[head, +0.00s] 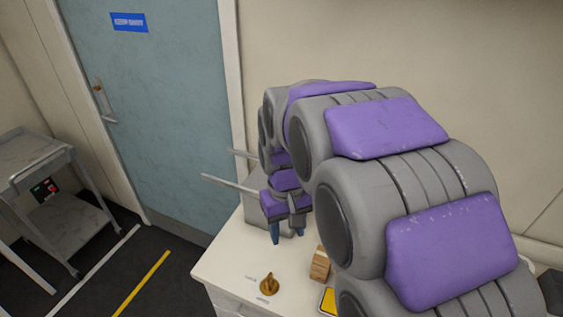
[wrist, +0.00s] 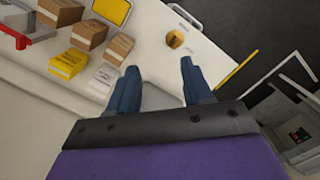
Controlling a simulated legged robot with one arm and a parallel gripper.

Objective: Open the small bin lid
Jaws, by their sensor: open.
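My gripper (head: 287,235) is open, its two blue fingers pointing down above the white bench top (head: 222,262). In the wrist view the fingers of my gripper (wrist: 160,66) are spread, with nothing between them. A small brass, knob-like piece (head: 269,284) stands on the bench, nearer the camera than my gripper in the head view. It also shows past the fingertips in the wrist view (wrist: 175,40), apart from them. A grey, box-like shape (head: 254,216) is partly hidden behind my gripper. I cannot make out a small bin lid for certain.
A cardboard box (head: 320,264) and a yellow box (head: 328,301) stand on the bench beside my arm. The wrist view shows several boxes, including a yellow one (wrist: 68,63). A grey cart (head: 35,160) stands left, near a blue door (head: 165,110). Floor between is clear.

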